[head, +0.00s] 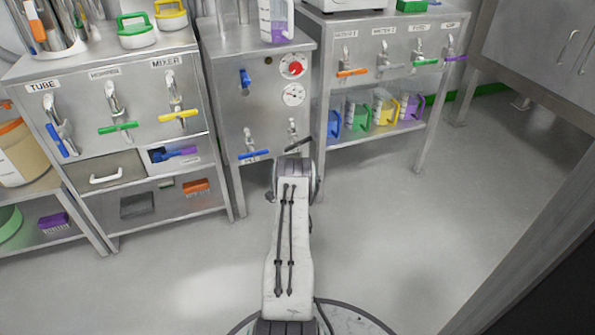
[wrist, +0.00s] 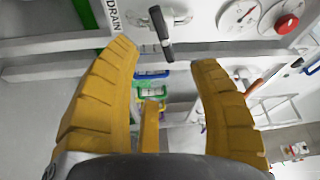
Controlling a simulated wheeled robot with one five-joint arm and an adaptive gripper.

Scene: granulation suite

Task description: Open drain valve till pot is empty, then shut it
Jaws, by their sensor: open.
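The drain valve has a black lever handle (head: 298,145) on the lower right of the middle steel cabinet's front, just above my arm's end. In the wrist view the same black handle (wrist: 160,30) sits beside the printed word DRAIN. In the head view my gripper is hidden behind the arm. I cannot identify the pot or see its level.
Coloured jugs (head: 383,111) stand on the right shelf.

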